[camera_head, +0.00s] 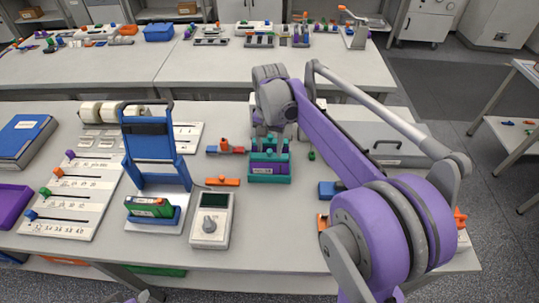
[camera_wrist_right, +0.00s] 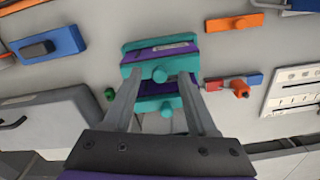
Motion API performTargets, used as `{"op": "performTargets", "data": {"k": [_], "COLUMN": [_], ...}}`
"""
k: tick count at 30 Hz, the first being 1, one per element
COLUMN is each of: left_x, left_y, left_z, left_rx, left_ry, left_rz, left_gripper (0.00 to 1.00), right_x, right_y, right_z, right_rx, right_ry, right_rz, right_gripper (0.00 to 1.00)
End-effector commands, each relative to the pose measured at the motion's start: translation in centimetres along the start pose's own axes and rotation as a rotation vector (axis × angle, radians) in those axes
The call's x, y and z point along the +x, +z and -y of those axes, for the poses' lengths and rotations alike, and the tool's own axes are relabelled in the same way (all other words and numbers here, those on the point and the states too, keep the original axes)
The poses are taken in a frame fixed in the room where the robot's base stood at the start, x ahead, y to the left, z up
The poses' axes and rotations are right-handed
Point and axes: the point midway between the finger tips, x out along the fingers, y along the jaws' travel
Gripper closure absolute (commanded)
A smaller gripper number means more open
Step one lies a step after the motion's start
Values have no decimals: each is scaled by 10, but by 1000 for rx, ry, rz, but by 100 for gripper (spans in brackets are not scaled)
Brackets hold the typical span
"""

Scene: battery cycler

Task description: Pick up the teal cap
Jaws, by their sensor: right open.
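A teal block with purple parts (camera_head: 269,177) stands near the middle of the table in the head view. In the right wrist view it shows as teal bars around purple packs (camera_wrist_right: 160,55). A teal cap with a round knob (camera_wrist_right: 160,74) lies across it, and a second teal bar with a knob (camera_wrist_right: 148,104) shows nearer the wrist. My right gripper (camera_wrist_right: 158,76) is open, pointing down over the block, with its fingers on either side of the teal knob. I cannot tell whether the fingers touch it.
A red and blue piece with an orange knob (camera_head: 225,148) and an orange bar (camera_head: 222,182) lie left of the block. A small green knob (camera_head: 311,156) is to its right. A blue stand (camera_head: 155,150) and a grey meter (camera_head: 211,220) stand farther left.

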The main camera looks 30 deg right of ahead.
Motion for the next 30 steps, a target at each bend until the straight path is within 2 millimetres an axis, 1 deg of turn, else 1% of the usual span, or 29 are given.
{"op": "performTargets", "data": {"k": [1, 3, 9, 14, 18, 19, 30], "left_x": [0, 0, 0, 0, 0, 0, 0], "left_y": [0, 1, 0, 0, 0, 0, 0], "left_z": [0, 0, 0, 0, 0, 0, 0], "left_rx": [0, 0, 0, 0, 0, 0, 0], "left_ry": [0, 0, 0, 0, 0, 0, 0], "left_rz": [0, 1, 0, 0, 0, 0, 0], "left_gripper": [50, 50, 50, 50, 50, 50, 50], "right_x": [5, 7, 7, 7, 7, 7, 7], "right_y": [0, 0, 0, 0, 0, 0, 0], "right_z": [0, 0, 0, 0, 0, 0, 0], "right_rx": [0, 0, 0, 0, 0, 0, 0], "right_ry": [0, 0, 0, 0, 0, 0, 0], "right_rz": [0, 0, 0, 0, 0, 0, 0], "right_gripper": [42, 42, 42, 71, 96, 100, 100]}}
